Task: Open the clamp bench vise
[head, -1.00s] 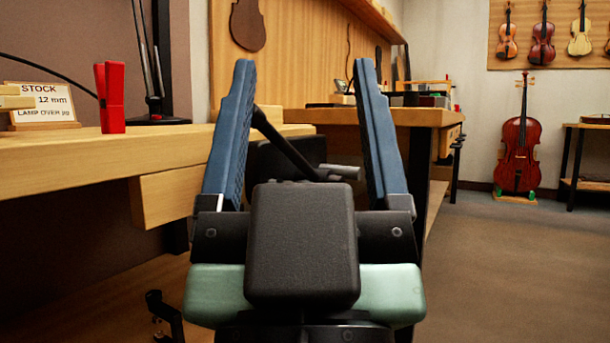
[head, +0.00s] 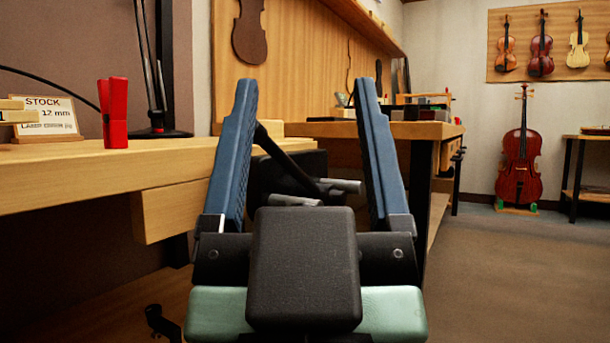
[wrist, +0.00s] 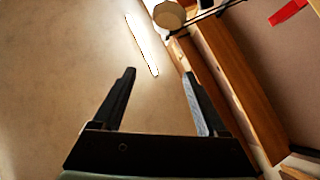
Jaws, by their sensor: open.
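The bench vise (head: 284,171) shows in the head view as a dark block at the end of the left workbench, behind my gripper. A black bar slants down across it. Two short grey rod ends, one at the right (head: 345,185) and one lower in the middle (head: 295,200), show between my fingers. The vise's lower part is hidden by my gripper, so I cannot tell its jaw gap. My gripper (head: 306,86) points upward with its two blue fingers spread and nothing between them. It also shows open in the wrist view (wrist: 159,73), where I cannot make out the vise.
The wooden workbench (head: 100,176) runs along the left, with a red clamp (head: 115,112), a stock sign (head: 47,118) and a lamp base (head: 158,133). Another bench (head: 425,131) stands behind. A cello (head: 520,165) stands far right. The floor (head: 510,280) at right is clear.

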